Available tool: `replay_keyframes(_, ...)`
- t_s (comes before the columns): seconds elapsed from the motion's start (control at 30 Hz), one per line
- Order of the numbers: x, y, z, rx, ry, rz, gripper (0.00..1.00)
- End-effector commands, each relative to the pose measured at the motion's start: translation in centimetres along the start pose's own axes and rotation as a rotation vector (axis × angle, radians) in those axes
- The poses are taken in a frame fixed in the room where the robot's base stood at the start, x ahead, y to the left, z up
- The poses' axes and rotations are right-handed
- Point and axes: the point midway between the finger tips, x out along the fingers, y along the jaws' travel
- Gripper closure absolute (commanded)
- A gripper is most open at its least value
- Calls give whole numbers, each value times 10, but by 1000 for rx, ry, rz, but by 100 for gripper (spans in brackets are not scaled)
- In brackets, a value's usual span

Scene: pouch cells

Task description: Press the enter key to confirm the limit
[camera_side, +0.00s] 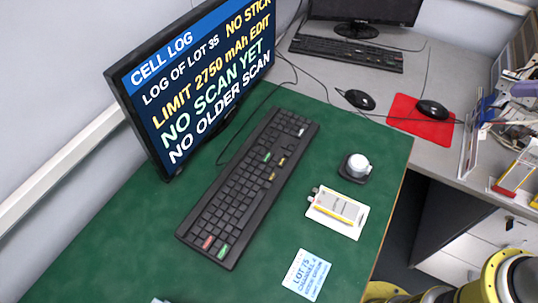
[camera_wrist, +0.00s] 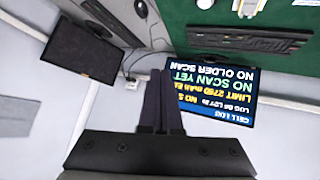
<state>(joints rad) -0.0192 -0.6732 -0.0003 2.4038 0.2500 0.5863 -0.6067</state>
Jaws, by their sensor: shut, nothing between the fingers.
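A black keyboard (camera_side: 250,185) lies on the green mat in the side view, with several coloured keys. A red key (camera_side: 208,242) and a green key (camera_side: 222,250) sit at its near end. Other green and orange keys are farther up; I cannot read which one is enter. The monitor (camera_side: 200,75) shows "CELL LOG" and "LIMIT 2750 mAh EDIT". In the wrist view the monitor (camera_wrist: 215,92) and keyboard (camera_wrist: 250,40) appear upside down. My gripper (camera_wrist: 160,73) is shut and empty, apart from the keyboard. Its fingers are outside the side view.
A second keyboard (camera_side: 347,53), mice and a red pad (camera_side: 420,118) are on the grey desk. Cables run behind the monitor.

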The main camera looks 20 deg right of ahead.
Motion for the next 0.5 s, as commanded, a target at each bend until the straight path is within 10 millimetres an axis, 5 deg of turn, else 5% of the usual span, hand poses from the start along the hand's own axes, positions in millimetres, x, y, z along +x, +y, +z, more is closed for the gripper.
replay_keyframes(0.2,38,3,-92,-206,190,-20,100)
replay_keyframes(0.5,116,-14,-171,-380,290,4,100)
